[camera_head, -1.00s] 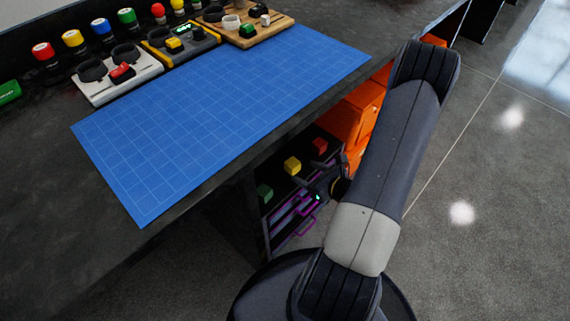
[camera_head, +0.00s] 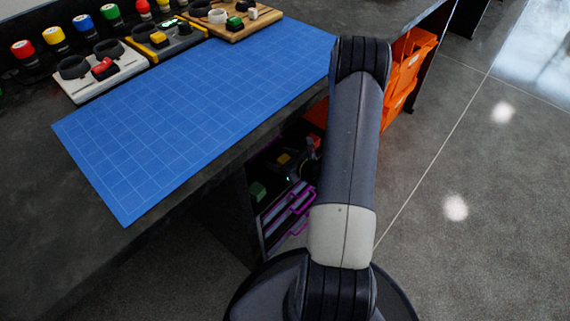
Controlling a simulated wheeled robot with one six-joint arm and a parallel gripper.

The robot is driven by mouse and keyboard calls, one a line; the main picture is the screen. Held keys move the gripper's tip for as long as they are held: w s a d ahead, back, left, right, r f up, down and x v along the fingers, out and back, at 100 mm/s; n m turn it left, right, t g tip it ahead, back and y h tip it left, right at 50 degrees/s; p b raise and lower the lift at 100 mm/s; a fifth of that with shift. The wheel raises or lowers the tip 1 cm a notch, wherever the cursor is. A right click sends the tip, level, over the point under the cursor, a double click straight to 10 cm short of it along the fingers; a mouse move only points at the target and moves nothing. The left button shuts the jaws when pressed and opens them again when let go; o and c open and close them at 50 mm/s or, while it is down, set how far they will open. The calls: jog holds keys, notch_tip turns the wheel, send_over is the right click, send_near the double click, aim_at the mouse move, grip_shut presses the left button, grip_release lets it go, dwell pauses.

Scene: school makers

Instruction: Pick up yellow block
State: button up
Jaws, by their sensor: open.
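The yellow block (camera_head: 284,158) sits in the dark shelf space under the workbench and looks dim, partly shaded. My gripper (camera_head: 291,167) is a small dark shape right beside the block, largely hidden by my own arm and the shadow. Its jaws are open. I cannot tell whether the fingers are around the block or only next to it. A green block (camera_head: 257,191) sits nearer, to the lower left of the yellow one. The red block seen earlier behind the yellow one is now mostly hidden.
A drawer unit with purple handles (camera_head: 302,201) stands below the blocks. Orange bins (camera_head: 408,62) are behind my arm. The workbench edge overhangs the shelf. A blue grid mat (camera_head: 190,110) lies on top, with control boxes (camera_head: 103,70) behind it. The floor at right is clear.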

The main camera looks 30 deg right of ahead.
jog(key=shift+c, duration=0.3)
jog(key=c, duration=1)
